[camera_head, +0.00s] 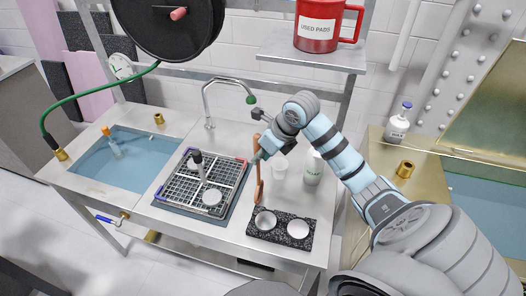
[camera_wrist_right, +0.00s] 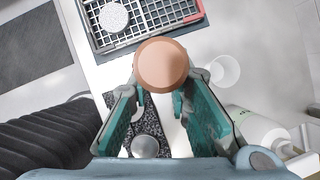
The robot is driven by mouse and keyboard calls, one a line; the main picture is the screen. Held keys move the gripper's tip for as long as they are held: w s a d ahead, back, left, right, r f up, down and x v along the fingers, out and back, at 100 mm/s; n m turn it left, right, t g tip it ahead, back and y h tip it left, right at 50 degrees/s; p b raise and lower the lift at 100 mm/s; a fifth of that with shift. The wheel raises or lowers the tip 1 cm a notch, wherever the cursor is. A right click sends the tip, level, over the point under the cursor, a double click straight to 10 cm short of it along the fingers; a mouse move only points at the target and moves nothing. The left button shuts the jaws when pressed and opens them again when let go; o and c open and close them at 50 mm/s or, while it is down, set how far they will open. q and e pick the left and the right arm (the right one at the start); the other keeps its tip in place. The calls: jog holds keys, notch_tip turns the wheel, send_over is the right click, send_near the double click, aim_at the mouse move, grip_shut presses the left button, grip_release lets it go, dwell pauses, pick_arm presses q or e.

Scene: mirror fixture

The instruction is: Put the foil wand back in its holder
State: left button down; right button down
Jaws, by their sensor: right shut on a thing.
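A copper-brown wand (camera_head: 259,185) hangs roughly upright in my right gripper (camera_head: 262,154), above the metal counter. My right gripper is shut on it near its upper part. In the right wrist view its round end (camera_wrist_right: 161,64) shows between the fingers, hiding the rest of the shaft. The wand's lower end is close to a black speckled block (camera_head: 279,239) with two round pale discs; I cannot tell whether they touch. Which thing is the wand's holder is not clear. My left gripper is not in view.
A wire rack (camera_head: 176,192) with a dark-handled tool (camera_head: 198,161) and a white disc (camera_head: 212,197) stands left of the wand. A faucet (camera_head: 208,105) and a water basin (camera_head: 120,160) lie further left.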

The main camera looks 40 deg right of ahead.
jog(key=c, duration=1.5)
grip_release()
jog(key=shift+w, duration=0.15)
